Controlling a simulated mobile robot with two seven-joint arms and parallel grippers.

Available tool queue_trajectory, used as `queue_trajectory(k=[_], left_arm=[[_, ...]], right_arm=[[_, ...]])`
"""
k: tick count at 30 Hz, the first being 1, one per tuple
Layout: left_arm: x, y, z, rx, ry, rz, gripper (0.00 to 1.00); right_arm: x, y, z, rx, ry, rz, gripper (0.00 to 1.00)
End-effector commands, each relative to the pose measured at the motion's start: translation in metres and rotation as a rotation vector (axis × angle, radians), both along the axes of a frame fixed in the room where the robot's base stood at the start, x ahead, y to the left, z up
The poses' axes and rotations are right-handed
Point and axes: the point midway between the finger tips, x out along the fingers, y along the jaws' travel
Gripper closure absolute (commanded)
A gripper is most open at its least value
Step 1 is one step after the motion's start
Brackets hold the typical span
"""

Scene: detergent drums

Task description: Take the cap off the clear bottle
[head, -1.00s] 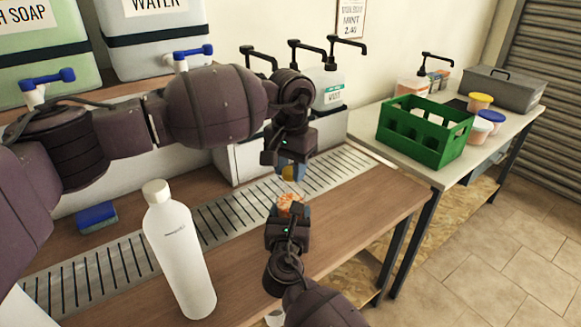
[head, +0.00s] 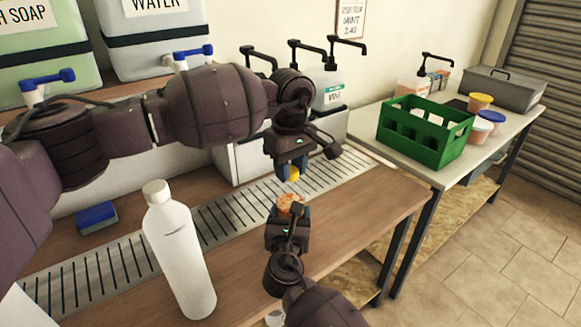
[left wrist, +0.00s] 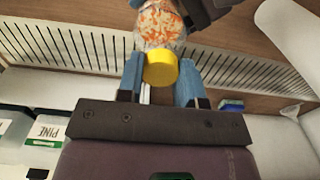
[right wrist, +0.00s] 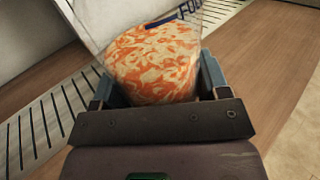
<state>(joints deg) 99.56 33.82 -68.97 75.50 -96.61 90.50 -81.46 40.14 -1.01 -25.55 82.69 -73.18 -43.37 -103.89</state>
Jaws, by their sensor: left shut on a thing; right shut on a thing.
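The clear bottle (head: 289,204) has orange and white patterned contents. My right gripper (head: 288,212) is shut on its body above the wooden counter. In the right wrist view the bottle (right wrist: 152,62) fills the space between the fingers, and part of its lettering shows. The yellow cap (head: 293,174) is between the fingers of my left gripper (head: 292,168), straight above the bottle. In the left wrist view the cap (left wrist: 160,69) is between the blue fingers, with the patterned bottle behind it. I cannot tell whether cap and bottle still touch.
A tall white bottle (head: 178,250) stands on the counter at the front left. A blue sponge (head: 96,217) lies behind it. A slotted drain grate (head: 228,212) runs under the grippers. A green crate (head: 424,130) and tubs stand on the side table at right.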

Motion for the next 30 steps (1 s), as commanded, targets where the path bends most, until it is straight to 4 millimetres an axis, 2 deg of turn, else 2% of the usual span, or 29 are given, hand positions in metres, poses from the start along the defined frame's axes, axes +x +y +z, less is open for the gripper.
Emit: queue_trajectory(k=[30], left_arm=[[-0.0005,-0.0002,0.0008,0.001,0.001,1.450,0.95]], right_arm=[[0.0002,-0.0003,0.0000,0.001,0.000,-0.001,0.98]])
